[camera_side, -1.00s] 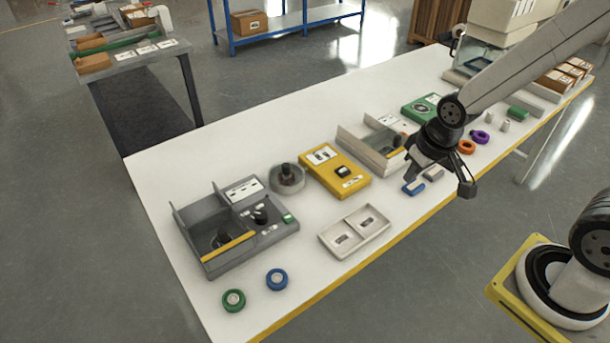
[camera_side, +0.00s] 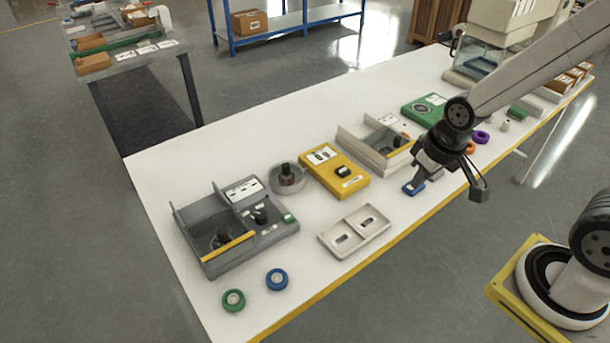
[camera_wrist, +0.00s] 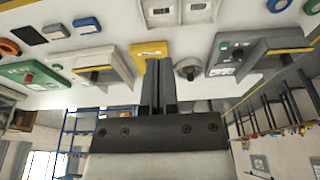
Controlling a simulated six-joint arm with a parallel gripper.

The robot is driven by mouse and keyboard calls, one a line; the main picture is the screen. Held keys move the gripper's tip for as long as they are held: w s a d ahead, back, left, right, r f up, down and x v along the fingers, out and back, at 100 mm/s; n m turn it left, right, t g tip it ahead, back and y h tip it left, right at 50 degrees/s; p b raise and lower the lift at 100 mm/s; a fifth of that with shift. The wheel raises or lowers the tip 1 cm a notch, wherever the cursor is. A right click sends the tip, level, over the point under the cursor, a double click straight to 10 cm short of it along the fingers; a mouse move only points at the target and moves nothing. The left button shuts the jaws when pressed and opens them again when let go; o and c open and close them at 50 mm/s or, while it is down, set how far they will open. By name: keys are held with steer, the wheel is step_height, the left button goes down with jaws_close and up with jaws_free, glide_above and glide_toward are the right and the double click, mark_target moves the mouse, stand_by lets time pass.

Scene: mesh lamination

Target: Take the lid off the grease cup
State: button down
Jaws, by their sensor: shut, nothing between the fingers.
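What I take for the grease cup (camera_side: 288,180) is a round grey cup with a dark knob or post in its middle. It stands on the white table between the grey fixture and the yellow box. I cannot tell clearly where its lid ends. In the wrist view the cup (camera_wrist: 187,69) appears just right of my fingers. My gripper (camera_side: 418,177) is shut and empty. It is well to the right of the cup in the side view, close by or over a blue block (camera_side: 412,188), and apart from the cup. The shut fingers (camera_wrist: 157,85) point into the wrist view.
The yellow box (camera_side: 335,172) and an open grey bin (camera_side: 365,153) stand between cup and gripper. A white two-pocket tray (camera_side: 355,231) lies in front. The grey fixture (camera_side: 212,265) is left of the cup. Green (camera_side: 233,300) and blue (camera_side: 277,279) rings lie at the table's near left.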

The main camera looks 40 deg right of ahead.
steer(key=shift+c, duration=1.7)
jaws_free()
steer(key=shift+w, duration=0.1)
steer(key=n+y, duration=0.3)
steer(key=n, duration=0.6)
glide_toward(287, 165)
steer(key=f, duration=0.2)
steer(key=shift+w+a+f+t, duration=0.15)
steer(key=shift+w+a+f, duration=0.1)
steer(key=shift+f, duration=0.3)
steer(key=shift+w+a+f+t, duration=0.15)
steer(key=shift+w+a+f, duration=0.1)
steer(key=shift+f, duration=0.25)
steer(key=shift+x, duration=2.6)
steer(key=shift+s, duration=0.1)
steer(key=shift+c, duration=0.2)
